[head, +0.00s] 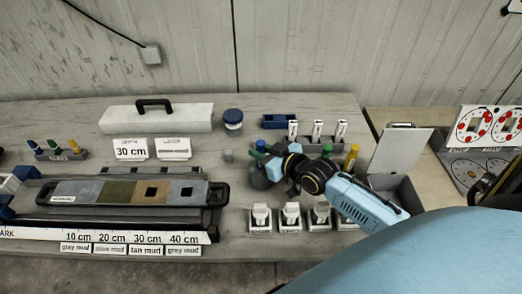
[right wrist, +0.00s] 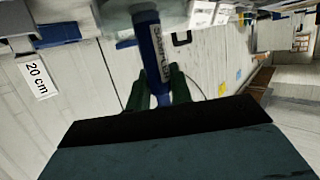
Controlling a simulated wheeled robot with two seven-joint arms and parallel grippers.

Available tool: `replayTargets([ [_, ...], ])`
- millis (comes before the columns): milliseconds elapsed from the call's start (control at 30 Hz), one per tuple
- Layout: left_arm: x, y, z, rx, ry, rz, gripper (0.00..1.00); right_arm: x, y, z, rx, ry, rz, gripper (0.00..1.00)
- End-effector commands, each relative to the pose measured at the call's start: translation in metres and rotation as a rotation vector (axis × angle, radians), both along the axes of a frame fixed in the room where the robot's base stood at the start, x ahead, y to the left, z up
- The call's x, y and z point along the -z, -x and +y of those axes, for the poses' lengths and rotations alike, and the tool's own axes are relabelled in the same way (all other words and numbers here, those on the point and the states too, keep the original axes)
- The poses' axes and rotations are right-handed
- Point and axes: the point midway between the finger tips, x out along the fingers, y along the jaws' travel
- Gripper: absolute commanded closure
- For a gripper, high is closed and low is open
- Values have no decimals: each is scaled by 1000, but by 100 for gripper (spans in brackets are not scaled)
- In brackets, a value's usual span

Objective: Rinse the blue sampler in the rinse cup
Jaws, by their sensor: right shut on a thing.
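My right gripper (head: 272,167) reaches in from the right and is shut on the blue sampler (right wrist: 152,50), between its dark green fingers (right wrist: 162,92). The sampler carries a white label. Its far end meets a pale translucent vessel at the top of the right wrist view, which looks like the rinse cup (right wrist: 180,12). My left gripper is not in view.
A core tray (head: 218,194) lies at left. A blue-lidded jar (head: 232,117) and a blue box (head: 279,121) stand behind. White stoppered holders (head: 290,212) stand in front. A rack with a yellow-capped sampler (head: 351,157) and an open grey box (head: 402,185) are at right.

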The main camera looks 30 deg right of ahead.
Motion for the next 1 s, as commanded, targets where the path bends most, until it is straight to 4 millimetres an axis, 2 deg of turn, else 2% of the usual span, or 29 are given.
replayTargets([
  [100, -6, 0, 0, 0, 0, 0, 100, -6, 0, 0, 0, 0, -1, 100],
  [400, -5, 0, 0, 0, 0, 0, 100, -4, 0, 0, 0, 0, 0, 100],
  [800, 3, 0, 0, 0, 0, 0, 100, 10, 0, 0, 0, 1, 1, 100],
  [1000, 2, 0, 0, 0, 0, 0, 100, 9, 0, 0, 0, 1, 0, 100],
])
